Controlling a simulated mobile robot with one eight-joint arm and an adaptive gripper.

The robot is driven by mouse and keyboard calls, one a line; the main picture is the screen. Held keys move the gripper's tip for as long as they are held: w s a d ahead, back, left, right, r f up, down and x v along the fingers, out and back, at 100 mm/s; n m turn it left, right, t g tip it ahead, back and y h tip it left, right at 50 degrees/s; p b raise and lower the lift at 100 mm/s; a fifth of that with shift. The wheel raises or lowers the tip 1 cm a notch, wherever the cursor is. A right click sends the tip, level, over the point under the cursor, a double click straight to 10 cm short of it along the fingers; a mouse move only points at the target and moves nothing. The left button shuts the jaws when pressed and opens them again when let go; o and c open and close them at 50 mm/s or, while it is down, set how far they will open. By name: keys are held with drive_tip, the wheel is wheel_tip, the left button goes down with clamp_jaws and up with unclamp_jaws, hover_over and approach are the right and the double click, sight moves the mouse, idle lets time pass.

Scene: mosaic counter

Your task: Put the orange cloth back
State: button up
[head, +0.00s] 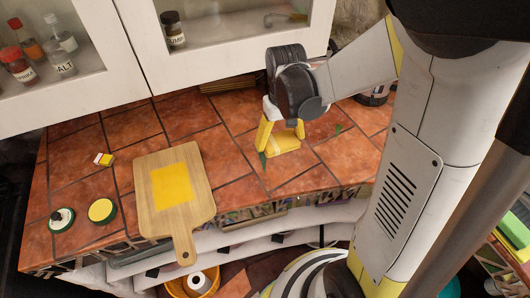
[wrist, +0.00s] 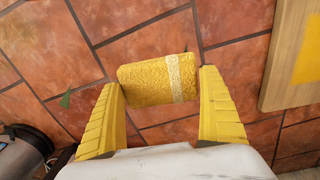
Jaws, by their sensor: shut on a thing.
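The orange cloth (wrist: 158,80) is a folded, yellow-orange terry piece with a pale band near its right end. It lies between the fingers of my gripper (wrist: 161,88) in the wrist view, and the gripper is shut on it. In the head view the cloth (head: 284,147) shows between the yellow fingers of my gripper (head: 281,138), low over the tiled counter. I cannot tell if it touches the tiles. A wooden board (head: 202,203) with a flat yellow square (head: 172,185) lies to the left; its edge also shows in the wrist view (wrist: 280,62).
White cabinets (head: 190,75) overhang the back. A dark cylindrical object (wrist: 22,150) is at the wrist view's lower left. Tiles between cloth and board are clear.

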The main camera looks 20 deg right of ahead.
drive_tip(key=b, duration=0.1)
hover_over(262, 156)
wheel_tip(262, 156, down, 3)
drive_tip(key=shift+f, duration=0.2)
drive_tip(key=shift+f+b, duration=0.9)
drive_tip(key=shift+f, duration=1.05)
drive_tip(key=shift+f, duration=0.15)
drive_tip(key=o, duration=1.1)
